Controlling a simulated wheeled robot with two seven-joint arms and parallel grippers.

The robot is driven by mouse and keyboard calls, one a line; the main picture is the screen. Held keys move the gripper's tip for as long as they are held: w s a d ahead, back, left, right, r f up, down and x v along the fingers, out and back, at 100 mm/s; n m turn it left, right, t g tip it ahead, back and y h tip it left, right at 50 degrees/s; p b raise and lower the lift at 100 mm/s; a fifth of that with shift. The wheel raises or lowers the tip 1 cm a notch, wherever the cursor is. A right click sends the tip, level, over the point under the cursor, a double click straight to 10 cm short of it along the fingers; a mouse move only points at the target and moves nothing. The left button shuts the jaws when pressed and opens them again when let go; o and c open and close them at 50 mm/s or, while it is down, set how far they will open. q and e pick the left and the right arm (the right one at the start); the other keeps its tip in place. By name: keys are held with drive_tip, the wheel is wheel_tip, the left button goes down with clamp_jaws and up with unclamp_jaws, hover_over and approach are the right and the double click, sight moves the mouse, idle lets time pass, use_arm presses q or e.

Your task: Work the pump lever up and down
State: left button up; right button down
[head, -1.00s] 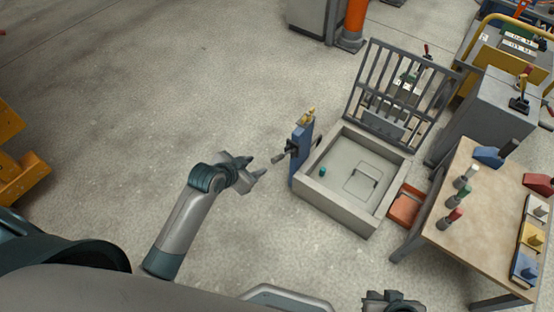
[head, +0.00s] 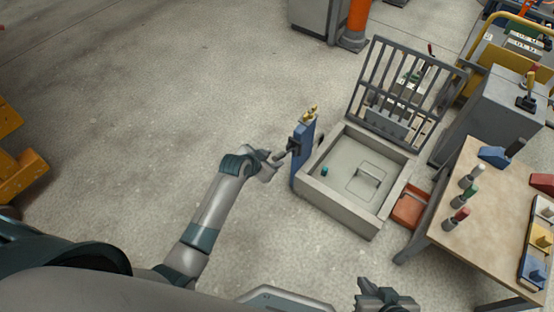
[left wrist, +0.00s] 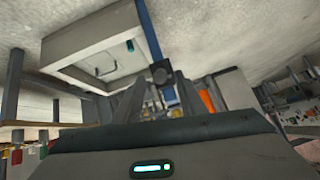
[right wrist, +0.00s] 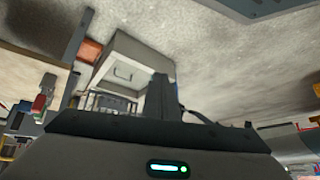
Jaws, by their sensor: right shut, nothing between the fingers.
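The pump is a blue upright post (head: 303,152) with brass fittings on top, beside the left corner of the grey mould. Its short dark lever (head: 281,155) sticks out to the left. My left gripper (head: 275,163) is at the lever's outer end. In the left wrist view its fingers (left wrist: 157,98) stand apart, with the pump's dark pivot (left wrist: 160,72) and blue post (left wrist: 150,30) just beyond. The lever seems to lie between the fingers; contact cannot be told. My right gripper (head: 375,287) is shut and empty at the bottom, away from the pump.
The shallow grey mould (head: 337,208) holds a small teal piece (head: 324,171) and a handled plate. A barred grille (head: 408,90) stands raised behind it. An orange-red box (head: 409,207) and a workbench (head: 490,226) with several handles are to the right. The floor left of the pump is clear.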

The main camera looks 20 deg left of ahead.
sight(283, 154)
use_arm(q)
drive_tip(key=shift+b+x, duration=0.5)
drive_tip(key=shift+x, duration=1.75)
drive_tip(key=shift+c, duration=0.2)
clamp_jaws()
